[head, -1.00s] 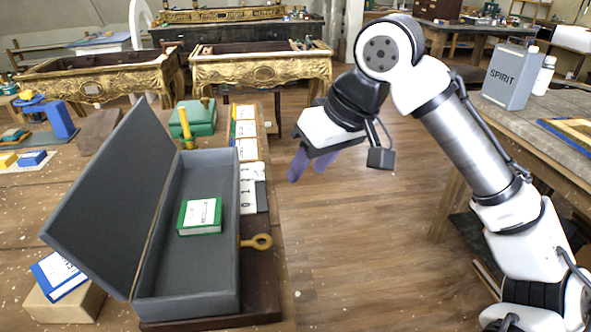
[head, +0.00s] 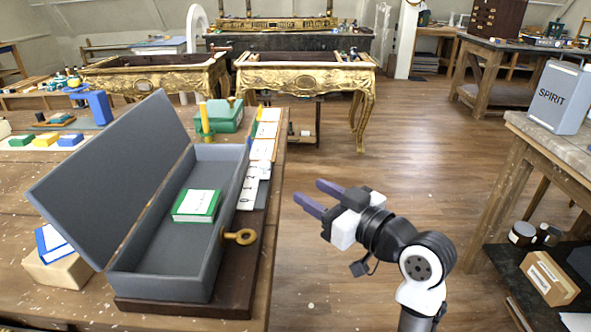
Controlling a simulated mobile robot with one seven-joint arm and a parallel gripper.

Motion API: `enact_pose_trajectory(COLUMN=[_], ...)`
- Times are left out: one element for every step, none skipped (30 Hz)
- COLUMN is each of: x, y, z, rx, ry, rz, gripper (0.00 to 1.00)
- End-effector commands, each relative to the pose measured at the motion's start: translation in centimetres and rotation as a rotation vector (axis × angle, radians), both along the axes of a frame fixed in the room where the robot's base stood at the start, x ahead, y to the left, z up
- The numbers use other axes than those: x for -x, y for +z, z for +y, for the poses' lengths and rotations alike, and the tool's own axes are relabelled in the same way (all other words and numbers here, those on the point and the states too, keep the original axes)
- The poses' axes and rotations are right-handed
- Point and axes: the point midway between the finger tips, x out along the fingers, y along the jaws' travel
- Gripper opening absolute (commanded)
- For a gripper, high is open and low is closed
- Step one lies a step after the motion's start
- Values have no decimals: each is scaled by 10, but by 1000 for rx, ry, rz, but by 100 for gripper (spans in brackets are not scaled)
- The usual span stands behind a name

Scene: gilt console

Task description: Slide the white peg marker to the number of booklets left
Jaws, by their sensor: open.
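One green booklet (head: 196,206) with a white label lies inside the open grey box (head: 165,262). A strip of white number tiles (head: 249,190) runs along the table's right edge beside the box, with 0 and 1 legible nearest me. I cannot make out the white peg marker against these pale tiles. My gripper (head: 318,196) is open and empty, its two purple fingers apart and pointing left. It is over the floor, to the right of the strip and box.
The box's lid (head: 110,185) stands open leftward. A brass key (head: 239,237) sticks out at its right side. A blue booklet (head: 54,244) rests on a wooden block at left. A yellow post (head: 205,120) stands beyond the box. Open floor (head: 430,170) lies right of the table.

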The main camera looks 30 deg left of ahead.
Motion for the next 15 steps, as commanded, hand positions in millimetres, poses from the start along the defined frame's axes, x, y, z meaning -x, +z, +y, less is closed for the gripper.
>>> enact_pose_trajectory(x=[1, 1, 0, 0, -1, -3, -4, -5, -7, -9, -11, -15, -16, -19, -22], y=[-2, -3, -3, -2, -2, -2, -1, -1, -1, -1, 0, 0, 0, 0, 0], z=[2, 3, 5, 7, 9, 13, 17, 22, 29, 35, 41, 49, 55, 62, 70], rx=[-6, -9, -9, -10, -11, -11, -10, -9, -10, -9, -8, -9, -8, -8, -8], ry=[-1, -3, -5, -5, -5, -3, -2, -2, -1, -2, 0, -1, 0, 0, 0], rz=[-1, -3, -3, -4, -3, -3, -2, -2, -2, -3, -2, -2, -2, -2, -1], gripper=[43, 43, 43, 43, 43, 43, 43, 43, 43, 43, 43, 43, 43, 43, 43])
